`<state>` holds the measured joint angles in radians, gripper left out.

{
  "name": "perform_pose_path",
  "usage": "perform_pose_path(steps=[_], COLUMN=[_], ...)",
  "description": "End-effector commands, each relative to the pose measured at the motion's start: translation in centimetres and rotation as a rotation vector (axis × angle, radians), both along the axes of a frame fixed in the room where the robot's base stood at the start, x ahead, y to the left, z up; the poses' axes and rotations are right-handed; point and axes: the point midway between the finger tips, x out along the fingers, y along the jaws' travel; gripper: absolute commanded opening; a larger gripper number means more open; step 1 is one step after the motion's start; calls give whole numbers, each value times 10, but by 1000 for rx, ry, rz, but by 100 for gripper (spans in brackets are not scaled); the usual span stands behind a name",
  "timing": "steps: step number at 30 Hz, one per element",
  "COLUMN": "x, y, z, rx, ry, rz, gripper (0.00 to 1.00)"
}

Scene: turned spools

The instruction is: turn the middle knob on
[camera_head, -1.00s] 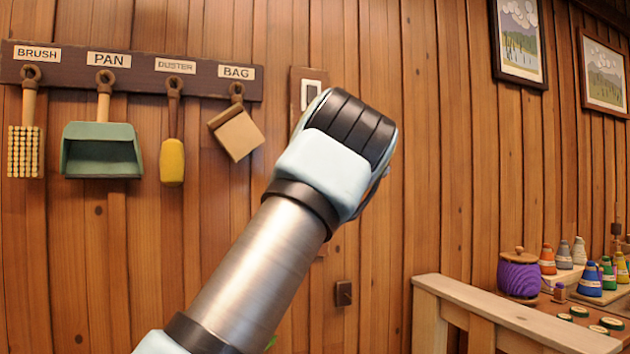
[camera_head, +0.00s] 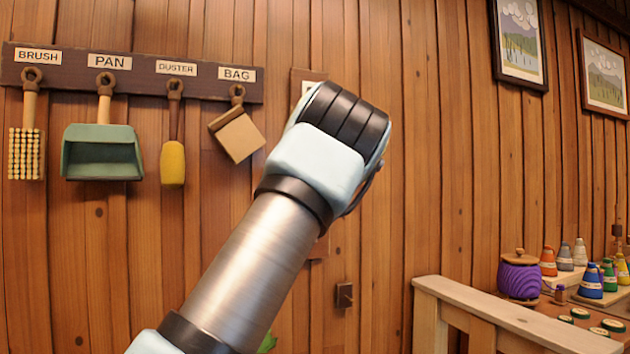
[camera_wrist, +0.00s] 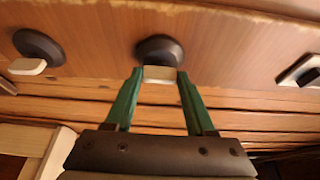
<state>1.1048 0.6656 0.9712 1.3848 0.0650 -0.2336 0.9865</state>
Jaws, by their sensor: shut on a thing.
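In the wrist view the middle knob (camera_wrist: 159,48) has a dark round base and a cream grip bar. It sits on a wooden panel (camera_wrist: 225,55). My gripper (camera_wrist: 160,76), with two green fingers, is shut on the cream bar, one fingertip on each side. Another knob of the same kind (camera_wrist: 38,46) is to the left, apart from my fingers. In the head view my forearm and wrist hide the knobs and my fingers; only edges of the panel (camera_head: 300,82) show behind my wrist.
A dark-framed fitting with a pale plate (camera_wrist: 299,68) lies right of the knob. In the head view a rack (camera_head: 150,80) holds a brush, pan, duster and bag. A small dark block (camera_head: 344,294) is low on the wall. A wooden bench (camera_head: 515,320) stands at right.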

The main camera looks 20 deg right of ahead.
Motion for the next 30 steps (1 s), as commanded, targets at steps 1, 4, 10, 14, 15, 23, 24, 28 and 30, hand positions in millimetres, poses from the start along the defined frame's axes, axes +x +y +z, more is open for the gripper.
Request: perform_pose_path(steps=[1,4,10,14,15,23,24,28,30], x=[-1,-1,0,0,0,-18,-24,-47,-58], y=[-2,-2,-1,-1,0,3,4,10,13], z=[0,0,0,0,0,-2,-4,-4,-4], rx=[2,2,1,0,0,-1,-2,-2,-3], ry=[-1,-1,-1,-1,0,-1,0,0,1], rz=[-3,-3,-2,-1,-1,-2,-4,-5,-5], gripper=[0,66,85,85,85,85,85,85,85])
